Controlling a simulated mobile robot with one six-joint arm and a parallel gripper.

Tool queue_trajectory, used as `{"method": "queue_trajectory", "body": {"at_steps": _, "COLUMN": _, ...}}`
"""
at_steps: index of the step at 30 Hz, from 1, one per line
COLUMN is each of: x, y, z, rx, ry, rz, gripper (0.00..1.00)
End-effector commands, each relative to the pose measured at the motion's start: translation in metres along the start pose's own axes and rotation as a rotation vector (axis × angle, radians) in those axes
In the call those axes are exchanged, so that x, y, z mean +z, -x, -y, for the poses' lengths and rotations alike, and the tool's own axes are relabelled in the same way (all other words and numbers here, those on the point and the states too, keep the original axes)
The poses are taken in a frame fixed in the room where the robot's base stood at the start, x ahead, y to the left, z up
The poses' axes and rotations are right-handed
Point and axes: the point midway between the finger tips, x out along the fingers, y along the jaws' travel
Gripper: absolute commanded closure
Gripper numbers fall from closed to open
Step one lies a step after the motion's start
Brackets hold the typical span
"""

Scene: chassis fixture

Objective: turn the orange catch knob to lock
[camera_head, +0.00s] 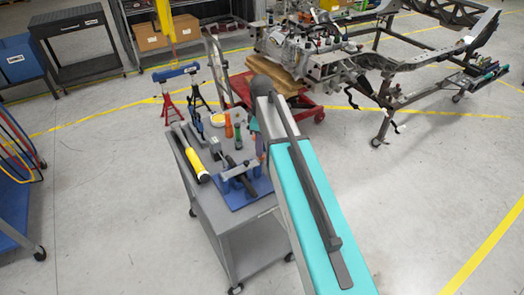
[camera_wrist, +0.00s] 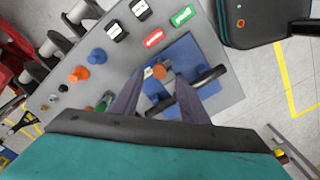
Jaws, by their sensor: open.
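A black bar (camera_wrist: 208,77) crosses the plate right of the knob. In the head view the blue plate (camera_head: 257,192) lies on a grey cart; my arm hides the gripper, and I cannot make out the knob there.
The grey cart top (camera_wrist: 222,88) also holds another orange round piece (camera_wrist: 79,74), a blue one (camera_wrist: 97,56), and red (camera_wrist: 154,38) and green (camera_wrist: 182,16) labelled pieces. A yellow-banded tool (camera_head: 195,160) lies along the cart's left edge. Open floor (camera_head: 120,220) lies left of the cart.

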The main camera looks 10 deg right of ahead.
Motion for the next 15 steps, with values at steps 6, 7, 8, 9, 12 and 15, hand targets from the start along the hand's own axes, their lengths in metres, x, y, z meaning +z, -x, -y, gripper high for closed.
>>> {"method": "queue_trajectory", "body": {"at_steps": 6, "x": 0.001, "y": -0.02, "z": 0.0, "rx": -0.001, "ry": -0.001, "rz": 0.0, "gripper": 0.6}}
{"method": "queue_trajectory", "body": {"at_steps": 7, "x": 0.001, "y": -0.022, "z": 0.0, "rx": 0.0, "ry": -0.001, "rz": 0.0, "gripper": 0.6}}
{"method": "queue_trajectory", "body": {"at_steps": 8, "x": 0.001, "y": -0.025, "z": 0.0, "rx": 0.0, "ry": -0.001, "rz": 0.0, "gripper": 0.6}}
{"method": "queue_trajectory", "body": {"at_steps": 9, "x": 0.001, "y": -0.028, "z": 0.0, "rx": -0.001, "ry": -0.001, "rz": 0.0, "gripper": 0.6}}
{"method": "queue_trajectory", "body": {"at_steps": 12, "x": 0.001, "y": -0.034, "z": 0.0, "rx": 0.0, "ry": -0.001, "rz": 0.0, "gripper": 0.6}}
{"method": "queue_trajectory", "body": {"at_steps": 15, "x": 0.001, "y": -0.038, "z": 0.0, "rx": 0.001, "ry": -0.001, "rz": 0.0, "gripper": 0.6}}
